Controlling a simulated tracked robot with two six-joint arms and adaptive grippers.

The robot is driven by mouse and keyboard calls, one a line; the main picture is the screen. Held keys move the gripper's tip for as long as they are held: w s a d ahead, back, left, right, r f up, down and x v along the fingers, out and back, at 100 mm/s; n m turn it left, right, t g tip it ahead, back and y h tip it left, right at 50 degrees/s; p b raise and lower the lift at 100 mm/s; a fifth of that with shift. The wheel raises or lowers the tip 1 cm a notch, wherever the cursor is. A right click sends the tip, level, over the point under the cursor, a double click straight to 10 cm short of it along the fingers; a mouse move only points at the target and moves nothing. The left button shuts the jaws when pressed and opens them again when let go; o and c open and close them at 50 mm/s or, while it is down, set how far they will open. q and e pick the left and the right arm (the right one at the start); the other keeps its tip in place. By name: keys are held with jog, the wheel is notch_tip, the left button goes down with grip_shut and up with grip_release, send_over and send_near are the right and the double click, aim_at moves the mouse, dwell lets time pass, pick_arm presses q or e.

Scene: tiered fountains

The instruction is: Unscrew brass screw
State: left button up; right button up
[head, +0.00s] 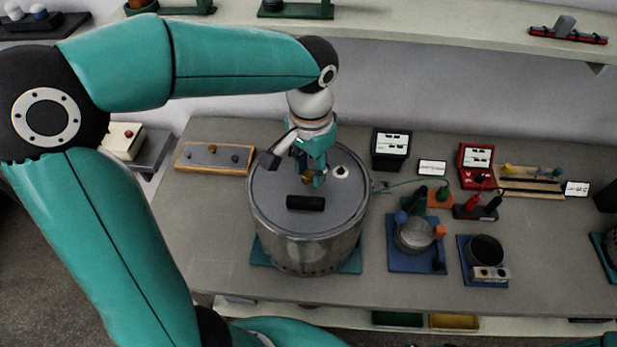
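A large metal drum (308,240) with a grey lid stands on the bench near the middle of the head view. The brass screw (307,179) shows as a small golden piece at the lid, partly hidden by my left gripper. My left gripper (311,181) points down over the lid, with its teal fingers at the brass screw. I cannot tell whether the fingers are closed on it or only beside it. My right gripper is not in view.
A black handle (305,203) and a pale round fitting (341,172) are on the lid. A wooden-edged tray (214,169) with small knobs lies left. Black (390,149) and red (475,165) meters, wires and blue-based devices (416,260) crowd the right. The bench front left is clear.

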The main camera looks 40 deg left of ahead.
aim_at(310, 172)
pick_arm(q)
jog(key=shift+r+p, duration=1.3)
jog(key=shift+r, duration=0.2)
jog(key=o, duration=0.5)
jog(key=shift+o, duration=0.2)
jog(key=shift+r+p, duration=0.8)
jog(key=shift+r, duration=0.65)
